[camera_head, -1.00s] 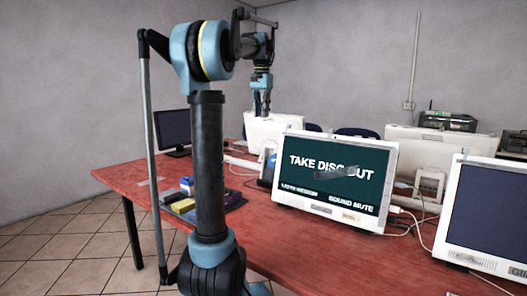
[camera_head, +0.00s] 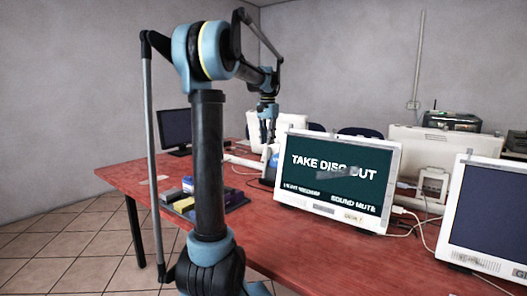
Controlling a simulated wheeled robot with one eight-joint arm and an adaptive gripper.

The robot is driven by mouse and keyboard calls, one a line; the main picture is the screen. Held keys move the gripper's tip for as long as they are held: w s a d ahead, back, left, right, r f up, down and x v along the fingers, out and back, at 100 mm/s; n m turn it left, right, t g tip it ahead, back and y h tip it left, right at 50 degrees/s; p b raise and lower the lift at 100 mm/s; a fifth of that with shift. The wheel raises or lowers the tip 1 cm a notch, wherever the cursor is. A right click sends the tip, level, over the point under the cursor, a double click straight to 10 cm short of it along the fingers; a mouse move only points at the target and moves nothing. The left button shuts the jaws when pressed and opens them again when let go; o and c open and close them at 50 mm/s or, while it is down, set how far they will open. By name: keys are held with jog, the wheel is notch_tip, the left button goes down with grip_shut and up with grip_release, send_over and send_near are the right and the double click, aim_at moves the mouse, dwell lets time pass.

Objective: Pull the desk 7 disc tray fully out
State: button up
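The disc tray cannot be picked out, and no desk number is readable. A white monitor (camera_head: 337,182) on the red table reads "TAKE DISC OUT" on its dark green screen. A small grey patch crosses the screen text; I cannot tell what it is. My gripper (camera_head: 268,141) points down behind the monitor's left side, near a white casing (camera_head: 291,124). Its two fingers look apart with nothing visible between them. Their tips are close to the table items behind, and I cannot tell whether they touch anything.
The red table (camera_head: 300,240) has bare room in front of the monitor. Blue and yellow boxes (camera_head: 184,204) lie on a dark tray at its left. Another monitor (camera_head: 487,215) stands at right with loose white cables (camera_head: 415,218) between. A dark monitor (camera_head: 175,128) stands at back left.

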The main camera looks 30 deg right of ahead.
aim_at(267, 148)
jog(key=shift+f, duration=2.35)
